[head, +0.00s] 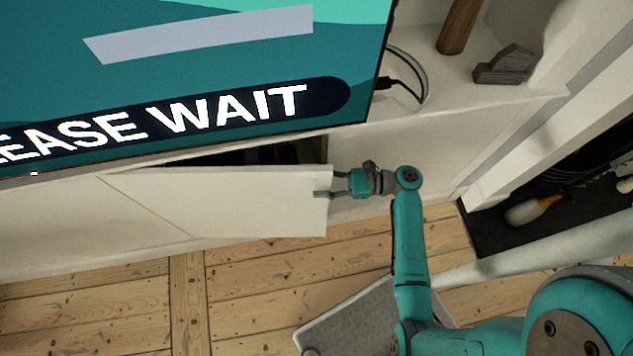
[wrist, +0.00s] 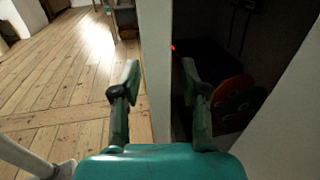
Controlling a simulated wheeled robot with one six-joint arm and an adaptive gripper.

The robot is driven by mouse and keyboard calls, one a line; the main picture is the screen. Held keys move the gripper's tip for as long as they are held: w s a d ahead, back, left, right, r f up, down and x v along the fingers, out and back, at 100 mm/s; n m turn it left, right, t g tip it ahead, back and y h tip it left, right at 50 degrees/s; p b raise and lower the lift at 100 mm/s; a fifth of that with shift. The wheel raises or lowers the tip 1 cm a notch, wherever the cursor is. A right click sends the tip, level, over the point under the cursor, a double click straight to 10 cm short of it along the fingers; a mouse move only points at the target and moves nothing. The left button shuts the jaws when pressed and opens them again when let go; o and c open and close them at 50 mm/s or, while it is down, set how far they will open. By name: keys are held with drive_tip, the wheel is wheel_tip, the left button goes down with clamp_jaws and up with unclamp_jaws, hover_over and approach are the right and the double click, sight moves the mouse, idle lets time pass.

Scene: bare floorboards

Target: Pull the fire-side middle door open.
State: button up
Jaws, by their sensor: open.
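The white fire-side middle door (head: 240,195) of the low cabinet stands partly open in the head view, with its right edge swung out from the front. A dark gap shows above and behind it. In the wrist view the door (wrist: 156,60) is seen edge-on. My gripper (head: 324,186) is at the door's free right edge. It is open, and its fingers (wrist: 160,76) straddle the door, one on the outer face and one on the inner side. There appears to be space between the fingers and the door.
A large screen (head: 200,70) stands on the cabinet top (head: 480,115). The fireplace opening (head: 550,205) lies to the right. Inside the cabinet are a dark box and a reddish round object (wrist: 232,95). Floorboards (head: 250,275) in front of the door are clear.

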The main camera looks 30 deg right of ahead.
drive_tip(key=shift+x, duration=0.8)
clamp_jaws()
drive_tip(key=shift+s, duration=0.2)
